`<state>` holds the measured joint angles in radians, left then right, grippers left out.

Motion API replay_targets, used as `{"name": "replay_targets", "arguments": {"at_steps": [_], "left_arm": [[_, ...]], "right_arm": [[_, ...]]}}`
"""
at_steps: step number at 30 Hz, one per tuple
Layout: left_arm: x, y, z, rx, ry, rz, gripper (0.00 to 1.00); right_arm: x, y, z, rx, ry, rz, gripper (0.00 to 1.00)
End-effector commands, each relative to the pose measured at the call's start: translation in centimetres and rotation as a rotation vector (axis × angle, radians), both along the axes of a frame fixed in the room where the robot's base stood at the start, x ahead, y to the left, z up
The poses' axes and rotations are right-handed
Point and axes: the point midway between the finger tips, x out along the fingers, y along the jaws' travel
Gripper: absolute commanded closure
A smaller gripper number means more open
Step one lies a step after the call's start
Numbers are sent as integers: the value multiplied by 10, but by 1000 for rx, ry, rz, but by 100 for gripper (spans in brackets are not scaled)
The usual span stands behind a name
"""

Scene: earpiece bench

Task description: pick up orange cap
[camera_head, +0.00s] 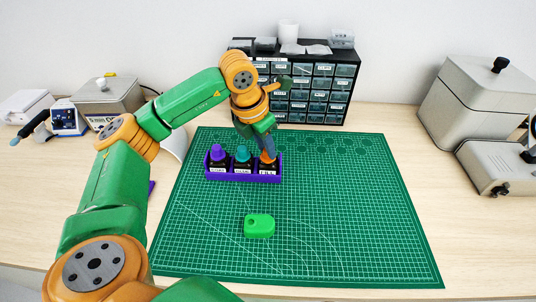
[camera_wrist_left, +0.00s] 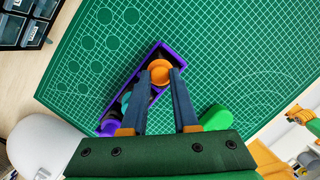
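The orange cap (camera_wrist_left: 160,70) sits on the right-hand dark bottle (camera_head: 269,169) in a purple rack (camera_head: 244,177). My left gripper (camera_head: 266,151) is over that bottle, pointing down. In the left wrist view its two blue fingers (camera_wrist_left: 162,75) stand apart, one on each side of the orange cap; whether they touch it cannot be told. In the head view the fingers hide much of the cap. A teal cap (camera_head: 242,153) and a purple cap (camera_head: 217,152) top the other two bottles in the rack. My right gripper is not in view.
A drawer cabinet (camera_head: 312,92) stands behind. Grey instruments (camera_head: 480,100) stand at the right. The mat's right side is clear.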

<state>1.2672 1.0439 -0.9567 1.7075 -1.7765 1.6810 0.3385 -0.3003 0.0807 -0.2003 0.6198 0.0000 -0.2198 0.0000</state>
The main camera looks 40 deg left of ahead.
Motion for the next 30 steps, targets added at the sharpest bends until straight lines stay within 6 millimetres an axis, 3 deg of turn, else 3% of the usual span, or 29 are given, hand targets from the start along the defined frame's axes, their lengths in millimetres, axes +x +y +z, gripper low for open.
{"name": "replay_targets", "arguments": {"at_steps": [13,24,30], "left_arm": [[1,0,9,-2,-4,0,100],[1,-1,81,-2,-6,-1,100],[0,0,105,-1,-2,0,100]], "right_arm": [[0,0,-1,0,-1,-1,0],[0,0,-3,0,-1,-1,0],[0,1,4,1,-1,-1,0]]}}
